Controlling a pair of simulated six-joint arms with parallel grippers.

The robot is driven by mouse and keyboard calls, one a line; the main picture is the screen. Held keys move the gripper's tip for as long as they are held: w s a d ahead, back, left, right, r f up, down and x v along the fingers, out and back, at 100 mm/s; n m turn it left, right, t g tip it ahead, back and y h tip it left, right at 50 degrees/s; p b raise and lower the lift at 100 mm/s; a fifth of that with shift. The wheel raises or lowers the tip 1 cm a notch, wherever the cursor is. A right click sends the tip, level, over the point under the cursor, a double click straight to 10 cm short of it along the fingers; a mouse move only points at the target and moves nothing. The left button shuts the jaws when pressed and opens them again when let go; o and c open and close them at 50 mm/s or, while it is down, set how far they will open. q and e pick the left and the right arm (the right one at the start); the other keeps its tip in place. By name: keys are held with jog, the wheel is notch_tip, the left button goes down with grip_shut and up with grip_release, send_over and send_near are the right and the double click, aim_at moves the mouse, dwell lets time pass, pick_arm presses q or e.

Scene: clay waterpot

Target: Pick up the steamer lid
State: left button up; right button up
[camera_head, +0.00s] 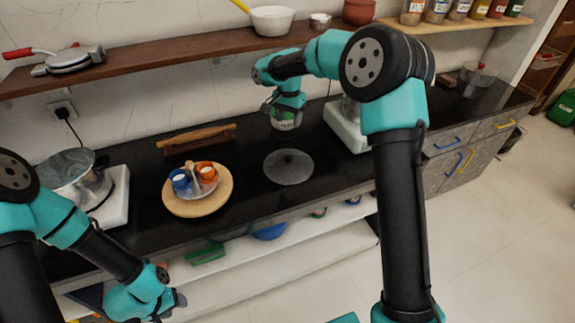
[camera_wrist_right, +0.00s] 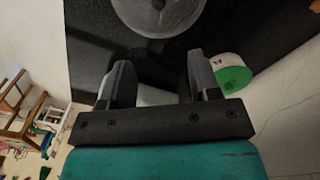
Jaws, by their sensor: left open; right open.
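The steamer lid (camera_head: 288,166) is a grey round disc with a small dark knob, lying flat on the black counter. In the right wrist view the lid (camera_wrist_right: 155,18) is cut off by the top edge, beyond the fingertips. My right gripper (camera_head: 285,103) is above the back of the counter, behind the lid and apart from it. Its fingers (camera_wrist_right: 160,78) are spread with nothing between them. My left gripper (camera_head: 172,303) is low at the front left, in front of the counter, open and far from the lid.
A green-and-white container (camera_head: 286,120) stands by my right gripper. A round wooden board (camera_head: 178,205) with cups is left of the lid, with a wooden rack (camera_head: 197,138) behind it. A metal pot (camera_head: 75,178) is at far left. A wooden shelf (camera_head: 150,67) runs above.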

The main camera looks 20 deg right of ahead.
send_over(289, 157)
jog(key=f, duration=1.2)
jog(key=shift+w+f, duration=0.1)
jog(key=shift+w, duration=0.1)
jog(key=shift+s+f, duration=0.15)
jog(key=shift+f, duration=2.45)
jog(key=c, duration=1)
grip_shut()
jog(key=shift+r, duration=0.1)
